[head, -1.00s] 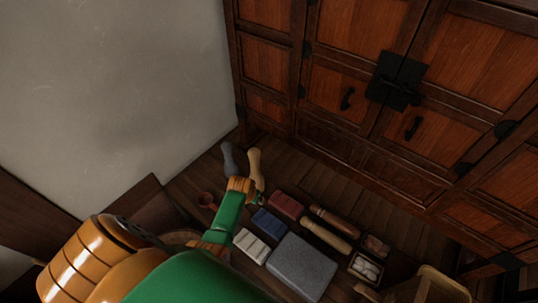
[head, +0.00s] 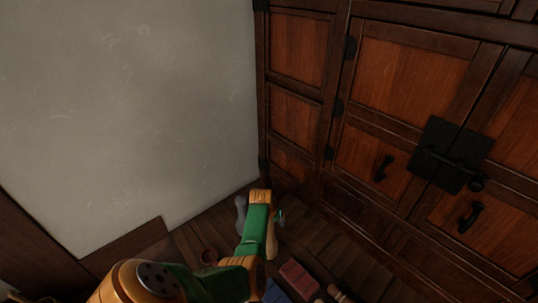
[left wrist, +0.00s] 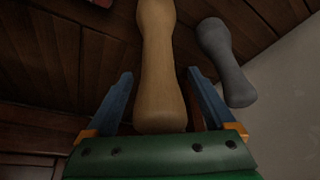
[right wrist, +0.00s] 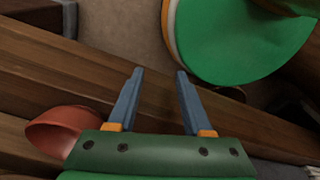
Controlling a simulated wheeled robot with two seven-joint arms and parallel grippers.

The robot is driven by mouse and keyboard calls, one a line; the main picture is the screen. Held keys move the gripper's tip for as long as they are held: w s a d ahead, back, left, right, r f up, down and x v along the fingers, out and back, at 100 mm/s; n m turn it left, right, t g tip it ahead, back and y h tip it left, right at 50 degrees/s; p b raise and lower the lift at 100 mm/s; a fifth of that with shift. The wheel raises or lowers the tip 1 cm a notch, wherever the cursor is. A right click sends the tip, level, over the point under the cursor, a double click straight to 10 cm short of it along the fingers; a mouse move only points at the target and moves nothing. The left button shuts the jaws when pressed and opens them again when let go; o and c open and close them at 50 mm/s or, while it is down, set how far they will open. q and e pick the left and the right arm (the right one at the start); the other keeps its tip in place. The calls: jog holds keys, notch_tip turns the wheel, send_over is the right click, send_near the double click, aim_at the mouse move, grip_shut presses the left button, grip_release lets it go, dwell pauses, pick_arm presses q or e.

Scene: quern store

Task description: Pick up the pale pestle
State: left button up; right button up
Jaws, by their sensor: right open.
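The pale pestle (head: 272,240) is on the floor near the corner of wall and cabinet, partly hidden behind my left arm in the head view. In the left wrist view the pale pestle (left wrist: 158,70) lies between the two blue fingers of my left gripper (left wrist: 162,95). The left gripper is open, with a clear gap on the left side of the pestle and a narrower one on the right. My right gripper (right wrist: 153,95) is open and empty in the right wrist view, and is not seen in the head view.
The wooden cabinet (head: 300,110) rises behind.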

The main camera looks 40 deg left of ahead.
pick_arm(q)
grip_shut()
